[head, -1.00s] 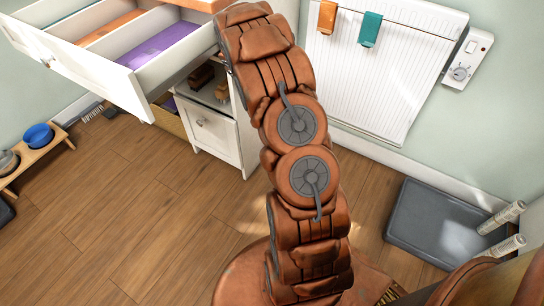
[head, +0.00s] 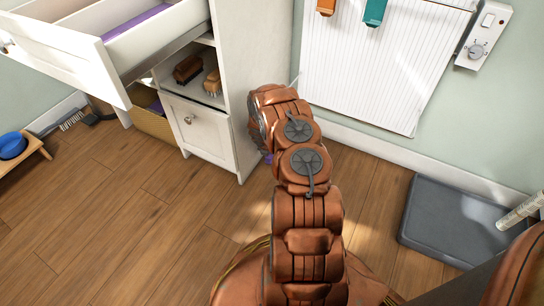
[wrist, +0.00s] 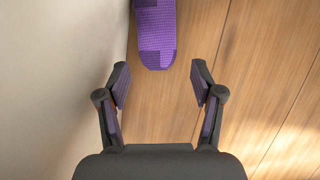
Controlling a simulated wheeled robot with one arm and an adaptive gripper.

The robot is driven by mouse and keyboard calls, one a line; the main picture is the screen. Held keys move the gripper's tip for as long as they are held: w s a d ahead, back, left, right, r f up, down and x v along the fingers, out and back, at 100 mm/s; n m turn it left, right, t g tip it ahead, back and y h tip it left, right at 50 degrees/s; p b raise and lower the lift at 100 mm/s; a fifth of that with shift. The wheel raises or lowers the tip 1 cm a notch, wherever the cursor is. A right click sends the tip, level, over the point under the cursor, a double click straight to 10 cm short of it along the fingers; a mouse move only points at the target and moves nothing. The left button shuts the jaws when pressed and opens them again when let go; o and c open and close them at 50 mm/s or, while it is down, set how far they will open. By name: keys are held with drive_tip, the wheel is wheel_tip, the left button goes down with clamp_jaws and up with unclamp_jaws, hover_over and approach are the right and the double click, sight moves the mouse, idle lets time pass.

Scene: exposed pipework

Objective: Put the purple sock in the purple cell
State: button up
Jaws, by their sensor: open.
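The purple sock (wrist: 156,35) lies on the wooden floor, close beside a pale upright surface, at the top of the wrist view. Its upper end is cut off by the frame. A small purple patch, probably the same sock, shows beside my arm in the head view (head: 268,158). My gripper (wrist: 160,82) is open and empty, its two fingers apart just short of the sock's near end. In the head view my arm hides the gripper. The purple cell (head: 137,22) is in the open drawer at the upper left, only partly visible.
The open white drawer (head: 70,55) juts out from the cabinet (head: 210,130), above a shelf holding brushes (head: 188,70). A radiator (head: 375,65) is on the wall. A grey mat or tray (head: 455,222) lies at right. A blue bowl (head: 11,145) stands at left. Floor between is clear.

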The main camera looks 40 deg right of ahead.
drive_tip(key=shift+a+b+x, duration=0.15)
drive_tip(key=shift+b+x, duration=0.05)
drive_tip(key=shift+x, duration=0.5)
drive_tip(key=shift+a+b+x, duration=0.15)
drive_tip(key=shift+x, duration=0.55)
drive_tip(key=shift+b+x, duration=1.25)
drive_tip(key=shift+x, duration=1.65)
